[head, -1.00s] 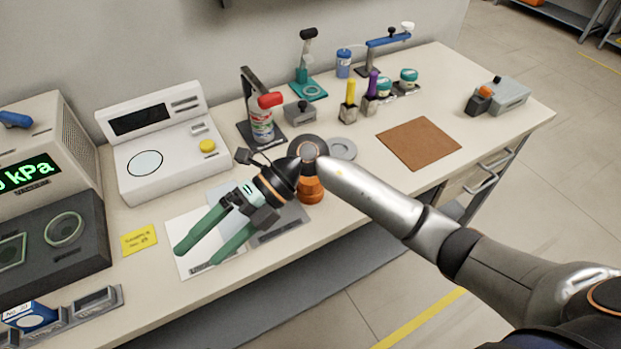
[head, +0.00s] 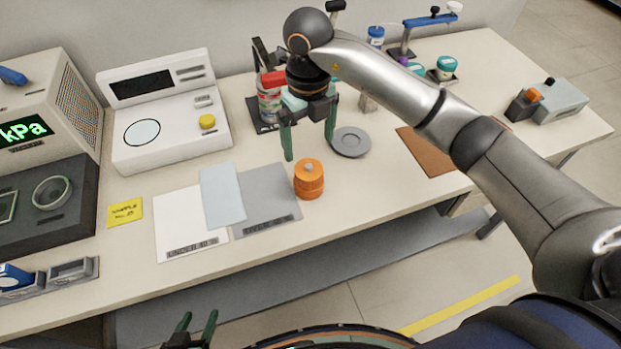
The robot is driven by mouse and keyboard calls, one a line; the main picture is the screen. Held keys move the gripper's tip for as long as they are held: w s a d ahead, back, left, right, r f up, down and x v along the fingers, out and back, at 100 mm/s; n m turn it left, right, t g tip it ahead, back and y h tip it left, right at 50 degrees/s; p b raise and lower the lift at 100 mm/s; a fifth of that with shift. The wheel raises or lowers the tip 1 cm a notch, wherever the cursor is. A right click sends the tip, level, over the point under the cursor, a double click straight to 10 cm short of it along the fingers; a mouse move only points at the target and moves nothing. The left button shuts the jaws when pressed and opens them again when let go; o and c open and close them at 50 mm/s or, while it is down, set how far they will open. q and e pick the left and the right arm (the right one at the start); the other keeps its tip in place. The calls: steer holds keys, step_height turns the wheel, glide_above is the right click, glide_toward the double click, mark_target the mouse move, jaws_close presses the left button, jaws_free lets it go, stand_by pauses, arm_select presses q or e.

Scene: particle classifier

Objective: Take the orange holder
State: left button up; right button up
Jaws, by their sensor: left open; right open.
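The orange holder (head: 309,184), a squat ribbed orange cylinder with a small grey knob on top, stands upright on the table at the right edge of the grey mat. My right gripper (head: 309,151) is open and empty with its green fingers pointing down. In the picture it is just above and behind the holder, apart from it. My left gripper (head: 199,320) shows only its open green fingertips at the bottom edge, in front of the table and far from the holder.
A grey round dish (head: 350,142) lies right of the holder. A red-capped bottle (head: 270,100) stands behind my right gripper. White (head: 185,235) and grey (head: 272,205) labelled mats lie left of the holder. A brown mat (head: 428,158) lies to the right, partly hidden by my arm.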

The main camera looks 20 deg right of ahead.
mark_target(309, 169)
step_height(309, 169, down, 6)
steer(key=shift+s+a+f, duration=0.1)
steer(key=f+p, duration=0.1)
steer(key=f, duration=0.4)
steer(key=shift+s, duration=0.2)
jaws_close()
steer(key=shift+r, duration=0.1)
stand_by(0.6)
